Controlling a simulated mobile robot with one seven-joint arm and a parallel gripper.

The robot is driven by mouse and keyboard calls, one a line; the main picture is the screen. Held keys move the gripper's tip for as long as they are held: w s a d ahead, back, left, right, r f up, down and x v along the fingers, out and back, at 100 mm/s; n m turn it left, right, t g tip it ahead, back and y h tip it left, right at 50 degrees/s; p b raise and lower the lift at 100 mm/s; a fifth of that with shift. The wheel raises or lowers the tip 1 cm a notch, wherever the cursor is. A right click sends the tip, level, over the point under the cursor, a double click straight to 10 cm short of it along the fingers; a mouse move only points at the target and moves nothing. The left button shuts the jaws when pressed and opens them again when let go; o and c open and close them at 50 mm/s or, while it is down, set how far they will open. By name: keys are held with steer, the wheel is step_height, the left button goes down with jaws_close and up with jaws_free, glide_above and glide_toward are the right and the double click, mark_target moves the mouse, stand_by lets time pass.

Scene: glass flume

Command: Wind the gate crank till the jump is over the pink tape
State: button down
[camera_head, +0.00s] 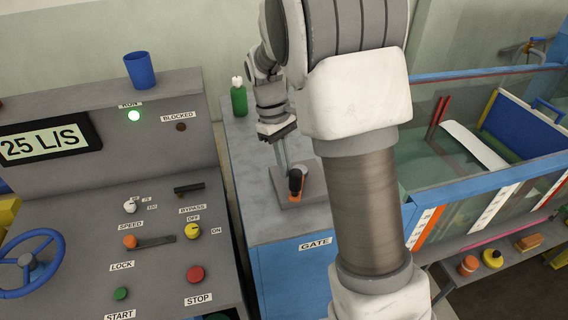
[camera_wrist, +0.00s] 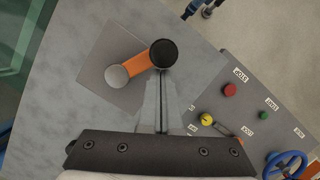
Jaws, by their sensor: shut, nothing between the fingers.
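The gate crank has an orange arm (camera_wrist: 132,67), a grey hub (camera_wrist: 117,77) and a round black knob (camera_wrist: 163,53). It sits on a grey plate on top of the blue GATE cabinet (camera_head: 288,277). In the head view the crank's knob (camera_head: 296,176) shows too. My gripper (camera_wrist: 161,76) is shut and empty, its fingertips right by the knob; I cannot tell if they touch it. It also shows in the head view (camera_head: 284,167). The glass flume (camera_head: 480,178) is at the right. A thin pink strip (camera_head: 500,236) runs along its lower side. I cannot make out the jump.
A green bottle (camera_head: 239,98) stands on the cabinet behind my gripper. A blue cup (camera_head: 140,70) stands on the desk's top. My arm hides part of the flume.

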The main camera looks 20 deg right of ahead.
steer(key=shift+s+d, duration=0.2)
steer(key=shift+s, duration=0.1)
